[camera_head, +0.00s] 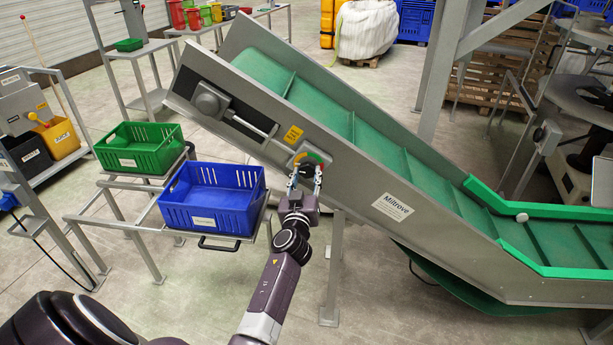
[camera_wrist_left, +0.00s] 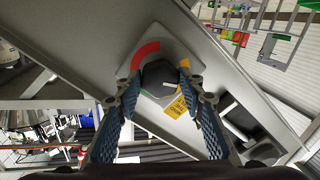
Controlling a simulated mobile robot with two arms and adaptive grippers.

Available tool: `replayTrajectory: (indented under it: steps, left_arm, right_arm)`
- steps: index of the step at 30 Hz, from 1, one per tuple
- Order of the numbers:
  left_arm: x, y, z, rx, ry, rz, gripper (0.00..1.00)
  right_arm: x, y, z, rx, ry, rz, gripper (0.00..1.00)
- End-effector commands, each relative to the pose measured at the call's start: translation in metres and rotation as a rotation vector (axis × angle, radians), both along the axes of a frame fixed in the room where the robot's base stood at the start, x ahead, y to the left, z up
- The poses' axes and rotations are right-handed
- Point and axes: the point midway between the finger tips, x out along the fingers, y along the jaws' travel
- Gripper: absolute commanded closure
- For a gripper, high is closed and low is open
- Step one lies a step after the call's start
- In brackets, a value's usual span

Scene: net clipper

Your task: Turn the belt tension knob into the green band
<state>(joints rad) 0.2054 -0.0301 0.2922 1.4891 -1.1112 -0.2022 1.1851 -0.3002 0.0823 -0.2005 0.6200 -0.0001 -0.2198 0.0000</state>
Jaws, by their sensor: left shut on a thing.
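The belt tension knob (camera_wrist_left: 159,77) is a dark, many-sided knob on a pale dial plate on the conveyor's grey side wall. My left gripper (camera_wrist_left: 161,92) is shut on it, with one blue-padded finger on each side. The fingers hide part of the dial, and I cannot tell where the pointer stands. In the head view my left gripper (camera_head: 304,181) reaches up to the dial from below. My right gripper is not in view.
The inclined green-belt conveyor (camera_head: 397,170) fills the middle and right. A yellow label (camera_head: 292,134) sits beside the dial. A blue crate (camera_head: 211,222) and a green crate (camera_head: 138,160) stand on a metal frame left of my left arm. Floor shows below the conveyor.

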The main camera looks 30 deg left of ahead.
Motion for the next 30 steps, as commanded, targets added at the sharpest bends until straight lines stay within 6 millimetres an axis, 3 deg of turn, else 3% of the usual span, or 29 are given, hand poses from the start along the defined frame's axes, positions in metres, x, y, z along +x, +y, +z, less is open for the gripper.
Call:
replayTrajectory:
  steps: [11,30]
  left_arm:
    - [0.000,0.000,-0.001,0.084,0.042,0.001,0.88]
    - [-0.001,0.000,-0.001,0.591,0.294,-0.001,0.88]
  right_arm:
    - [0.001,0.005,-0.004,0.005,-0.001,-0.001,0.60]
    - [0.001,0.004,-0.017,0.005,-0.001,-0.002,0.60]
